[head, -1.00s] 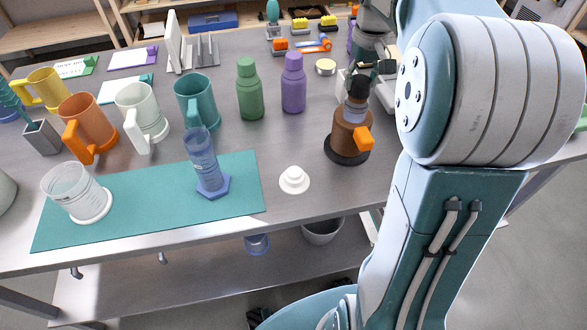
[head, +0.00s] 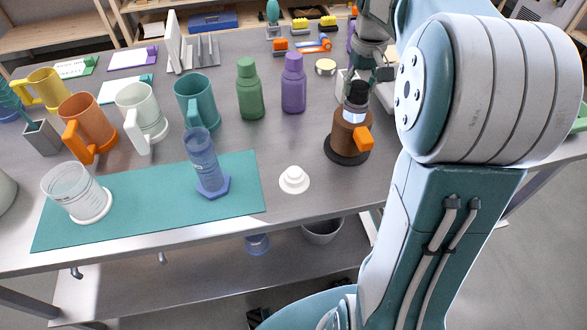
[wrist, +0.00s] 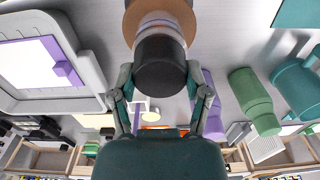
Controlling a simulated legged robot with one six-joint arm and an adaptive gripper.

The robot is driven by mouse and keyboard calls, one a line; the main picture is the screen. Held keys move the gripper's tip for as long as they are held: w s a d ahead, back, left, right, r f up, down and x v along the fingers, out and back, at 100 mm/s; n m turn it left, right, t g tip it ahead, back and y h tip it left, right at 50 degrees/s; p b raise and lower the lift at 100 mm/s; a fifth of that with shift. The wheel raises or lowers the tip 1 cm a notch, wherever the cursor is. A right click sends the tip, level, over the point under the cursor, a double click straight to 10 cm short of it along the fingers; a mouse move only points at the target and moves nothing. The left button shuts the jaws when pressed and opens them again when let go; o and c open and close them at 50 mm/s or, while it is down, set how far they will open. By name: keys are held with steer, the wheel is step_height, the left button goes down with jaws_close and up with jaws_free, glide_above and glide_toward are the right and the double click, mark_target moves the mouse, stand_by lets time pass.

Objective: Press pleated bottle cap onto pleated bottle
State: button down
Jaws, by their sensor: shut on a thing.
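The dark cap (wrist: 172,66) sits between the fingers of my gripper (wrist: 162,80), which is shut on it in the wrist view. The brown bottle (head: 350,137) stands upright on a dark round base at the right of the bench, with an orange block at its side. Its brown top (wrist: 185,17) also shows in the wrist view. A pale banded section (head: 355,113) lies between the brown body and the dark cap. The cap is lined up over the bottle. I cannot tell whether it is fully seated. In the head view my gripper (head: 368,77) is partly hidden.
A white stepped lid (head: 294,180) lies left of the bottle. Purple (head: 293,84) and green (head: 249,90) bottles stand behind it. Several mugs and a teal mat (head: 135,215) with two clear vessels fill the left. The bench between mat and bottle is mostly free.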

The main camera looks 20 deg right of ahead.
steer(key=shift+f, duration=0.1)
jaws_free()
stand_by(0.6)
steer(key=shift+r, duration=4.05)
step_height(320, 180, up, 12)
steer(key=shift+f, duration=0.1)
